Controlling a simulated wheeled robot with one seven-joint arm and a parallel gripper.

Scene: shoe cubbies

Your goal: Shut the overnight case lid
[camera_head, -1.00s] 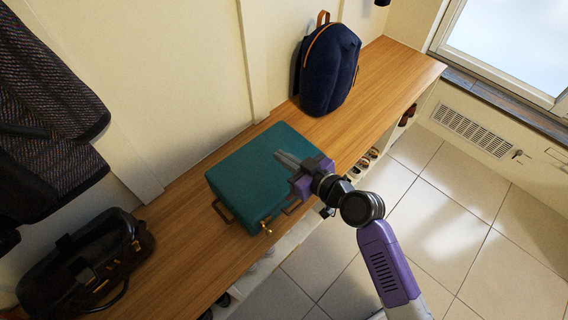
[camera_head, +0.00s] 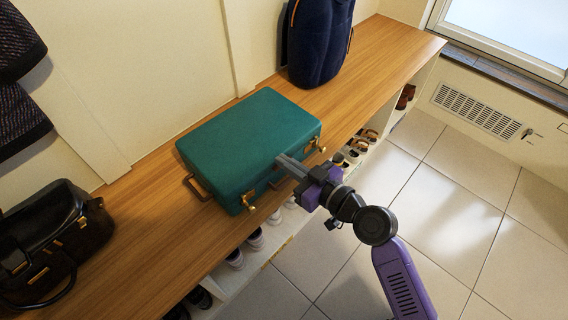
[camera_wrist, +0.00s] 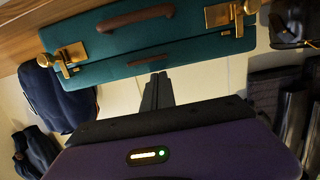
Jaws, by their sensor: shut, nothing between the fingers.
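The teal overnight case (camera_head: 245,145) lies flat on the wooden bench, its lid down over the body with no clear gap. Two brass latches stick out on its front, one near the left corner (camera_head: 248,201) and one near the right corner (camera_head: 315,146); I cannot tell whether they are fastened. My gripper (camera_head: 281,160) is shut and empty, at the upper front edge of the case between the latches. In the wrist view the fingers (camera_wrist: 158,78) point at the case front (camera_wrist: 190,42) with its brown handle (camera_wrist: 134,20). Contact is unclear.
A dark blue backpack (camera_head: 318,45) stands behind and right of the case. A black handbag (camera_head: 55,240) sits to the left on the bench (camera_head: 150,225). Shoes fill the cubbies below. The tiled floor (camera_head: 440,210) in front is clear.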

